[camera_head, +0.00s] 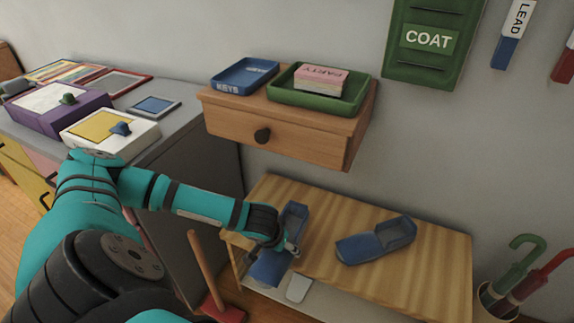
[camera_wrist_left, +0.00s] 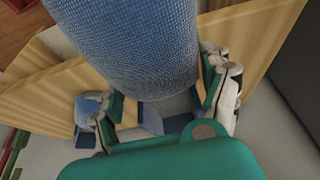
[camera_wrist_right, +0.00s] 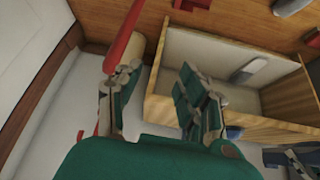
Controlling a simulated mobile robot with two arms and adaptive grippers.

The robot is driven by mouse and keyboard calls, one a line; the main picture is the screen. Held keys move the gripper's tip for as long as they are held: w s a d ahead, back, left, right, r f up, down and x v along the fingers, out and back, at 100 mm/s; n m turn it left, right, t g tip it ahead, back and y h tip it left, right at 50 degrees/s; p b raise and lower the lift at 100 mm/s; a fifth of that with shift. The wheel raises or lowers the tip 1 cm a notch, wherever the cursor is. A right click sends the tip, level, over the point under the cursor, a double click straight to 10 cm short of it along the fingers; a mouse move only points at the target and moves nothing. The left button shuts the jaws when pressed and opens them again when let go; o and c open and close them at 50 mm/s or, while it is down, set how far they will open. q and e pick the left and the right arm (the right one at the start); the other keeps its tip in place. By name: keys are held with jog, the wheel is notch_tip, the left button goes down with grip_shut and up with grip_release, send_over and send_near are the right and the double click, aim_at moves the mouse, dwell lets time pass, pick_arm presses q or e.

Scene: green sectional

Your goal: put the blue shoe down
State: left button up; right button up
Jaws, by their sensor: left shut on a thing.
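My left gripper (camera_head: 284,246) is shut on a blue shoe (camera_head: 267,270) at the left end of the wooden bench (camera_head: 430,262). The shoe is tilted, its parts showing above and below the fingers, which hide its middle. I cannot tell whether it touches the bench. In the left wrist view the held shoe (camera_wrist_left: 135,45) fills the space between the fingers (camera_wrist_left: 165,100). A second blue shoe (camera_head: 375,241) lies on the bench to the right. My right gripper (camera_wrist_right: 160,98) is open with nothing between its fingers, in the right wrist view only.
The bench top is bare around the second shoe. A wall drawer (camera_head: 300,130) with a blue tray (camera_head: 243,76) and a green tray (camera_head: 330,97) hangs above it. An umbrella stand (camera_head: 492,302) is at the right. A red-based pole (camera_head: 205,270) stands left of the bench.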

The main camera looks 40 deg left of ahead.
pick_arm(q)
jog(key=shift+s+a+p, duration=0.45)
jog(key=shift+s+a, duration=0.3)
jog(key=shift+a, duration=0.45)
jog(key=w+a, duration=0.2)
jog(key=w, duration=0.2)
jog(key=w+a+f+b, duration=0.1)
jog(key=w+a, duration=0.1)
jog(key=w, duration=0.3)
jog(key=w+a+f, duration=0.1)
jog(key=w+a, duration=0.2)
jog(key=w, duration=0.2)
jog(key=shift+w+b, duration=0.1)
jog(key=shift+b, duration=0.25)
jog(key=shift+f+b, duration=0.4)
jog(key=shift+f, duration=1.2)
pick_arm(e)
jog(key=s+d+r+g, duration=0.2)
jog(key=s, duration=0.5)
jog(key=shift+r+g+h, duration=0.3)
jog(key=shift+g, duration=0.1)
pick_arm(q)
jog(key=shift+f, duration=0.1)
jog(key=o, duration=1.4)
jog(key=shift+c, duration=0.2)
